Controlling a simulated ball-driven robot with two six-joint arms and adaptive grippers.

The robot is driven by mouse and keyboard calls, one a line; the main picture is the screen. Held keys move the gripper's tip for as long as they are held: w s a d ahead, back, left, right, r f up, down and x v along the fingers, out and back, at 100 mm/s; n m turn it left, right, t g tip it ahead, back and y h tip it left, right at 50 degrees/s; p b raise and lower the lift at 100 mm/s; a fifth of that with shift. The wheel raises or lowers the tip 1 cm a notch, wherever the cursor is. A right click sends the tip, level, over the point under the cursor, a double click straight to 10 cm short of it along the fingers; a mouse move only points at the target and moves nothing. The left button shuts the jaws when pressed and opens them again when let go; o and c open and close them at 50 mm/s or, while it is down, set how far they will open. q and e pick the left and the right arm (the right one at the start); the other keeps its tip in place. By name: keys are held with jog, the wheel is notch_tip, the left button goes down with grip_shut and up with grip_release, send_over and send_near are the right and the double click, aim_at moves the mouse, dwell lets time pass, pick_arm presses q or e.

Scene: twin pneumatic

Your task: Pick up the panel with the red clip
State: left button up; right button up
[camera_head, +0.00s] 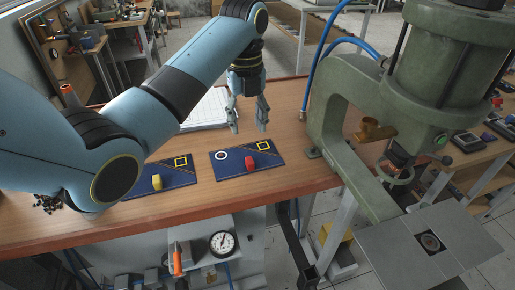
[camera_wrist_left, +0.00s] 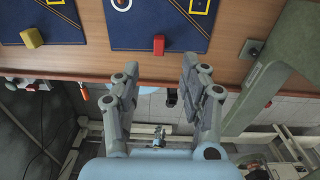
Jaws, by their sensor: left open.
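The blue panel with the red clip (camera_head: 250,163) lies flat on the wooden table, with a white ring, a yellow square and a diagonal line on it. Its panel (camera_head: 233,174) also shows at the top of the left wrist view (camera_wrist_left: 139,37). A second blue panel (camera_head: 175,179) with a yellow clip (camera_head: 157,182) lies to its left, partly hidden by my arm. My left gripper (camera_head: 248,130) is open and empty, above the table behind the red-clip panel. In the left wrist view the open fingers (camera_wrist_left: 158,85) show nothing between them. My right gripper is not in view.
A green press (camera_head: 350,100) stands right of the panels, with a grey plate (camera_head: 395,247) at its front. A white grid tray (camera_head: 206,108) lies behind the panels. A gauge (camera_head: 222,243) sits below the table's front edge. Bare wood lies right of the red-clip panel.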

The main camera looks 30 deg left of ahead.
pick_arm(q)
send_over(249, 158)
jog(key=f, duration=0.4)
jog(key=shift+a+f, duration=0.25)
jog(key=shift+f, duration=0.35)
jog(key=f, duration=0.2)
jog(key=f+p, duration=0.1)
jog(key=f, duration=0.1)
jog(key=shift+d+f, duration=0.2)
jog(key=shift+f, duration=0.2)
jog(key=c, duration=0.9)
grip_shut()
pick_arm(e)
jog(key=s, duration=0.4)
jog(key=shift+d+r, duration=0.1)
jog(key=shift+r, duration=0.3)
